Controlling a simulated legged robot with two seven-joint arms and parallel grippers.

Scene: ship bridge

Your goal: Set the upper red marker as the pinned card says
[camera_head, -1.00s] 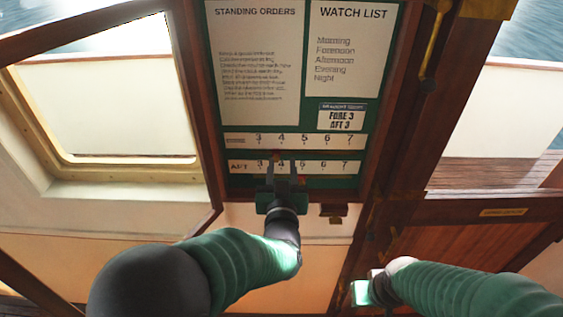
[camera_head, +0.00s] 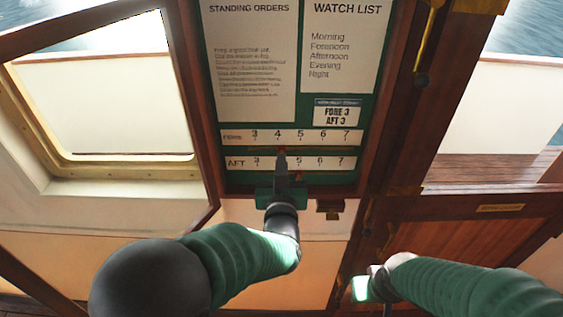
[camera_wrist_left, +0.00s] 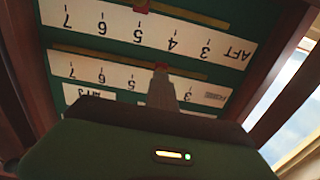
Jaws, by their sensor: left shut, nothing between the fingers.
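The pinned card (camera_head: 337,115) on the green board reads FORE 3, AFT 3. The upper scale, FORE (camera_head: 315,137), and the lower scale, AFT (camera_head: 335,163), run from 3 to 7. The upper red marker (camera_head: 282,149) is near 4; it also shows in the left wrist view (camera_wrist_left: 160,66). The lower red marker (camera_wrist_left: 141,9) is near 5. My left gripper (camera_head: 282,155) is shut and empty, its tips right at the upper marker; I cannot tell if they touch it. It hides AFT 4. My right gripper (camera_head: 362,288) is low at right, its fingers unclear.
The standing orders sheet (camera_head: 250,60) and watch list (camera_head: 345,45) hang above the scales. The board's wooden frame (camera_head: 371,120) borders it. A window (camera_head: 105,105) is at left. A small wooden bracket (camera_head: 330,207) sits below the board.

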